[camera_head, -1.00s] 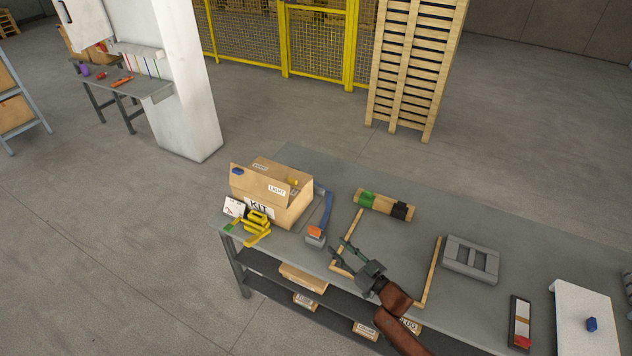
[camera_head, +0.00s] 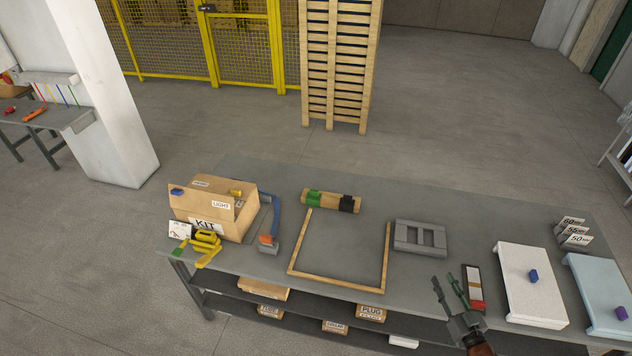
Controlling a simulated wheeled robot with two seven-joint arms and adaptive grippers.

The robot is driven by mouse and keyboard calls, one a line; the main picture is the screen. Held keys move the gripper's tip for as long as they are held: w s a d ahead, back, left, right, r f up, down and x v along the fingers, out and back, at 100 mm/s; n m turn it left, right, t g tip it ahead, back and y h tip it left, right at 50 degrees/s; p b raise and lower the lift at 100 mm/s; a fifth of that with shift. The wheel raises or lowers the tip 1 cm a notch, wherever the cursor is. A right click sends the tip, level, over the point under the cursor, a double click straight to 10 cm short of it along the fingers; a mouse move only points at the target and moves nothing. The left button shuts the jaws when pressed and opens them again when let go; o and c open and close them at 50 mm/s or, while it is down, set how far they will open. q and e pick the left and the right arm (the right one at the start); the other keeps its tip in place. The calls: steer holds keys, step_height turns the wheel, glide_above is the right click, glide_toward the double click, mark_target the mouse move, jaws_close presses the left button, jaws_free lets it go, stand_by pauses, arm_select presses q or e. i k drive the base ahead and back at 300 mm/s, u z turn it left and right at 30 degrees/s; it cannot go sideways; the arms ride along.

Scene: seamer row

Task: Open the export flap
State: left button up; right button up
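An open cardboard box marked KIT (camera_head: 207,224) stands at the left end of the workbench. Its raised flaps include one labelled LIGHT (camera_head: 221,204) and one at the back with a label (camera_head: 201,184) too small to read. I cannot tell which flap, if any, is marked export. A small blue piece (camera_head: 177,191) sits at the box's left corner, and something yellow shows inside. My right gripper (camera_head: 449,284) is over the bench's front edge, far right of the box. Its fingers are apart and nothing is between them. My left gripper is out of view.
The workbench (camera_head: 270,180) carries yellow pieces (camera_head: 206,243), a blue-handled tool (camera_head: 273,221), a wooden frame (camera_head: 290,250), a block with green and black bands (camera_head: 331,201), a grey slotted tray (camera_head: 420,237), a red-and-white strip (camera_head: 473,288) and two boards (camera_head: 532,285). Labelled boxes sit below.

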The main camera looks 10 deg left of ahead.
mark_target(220, 184)
steer(key=i, duration=1.15)
steer(key=u, duration=2.15)
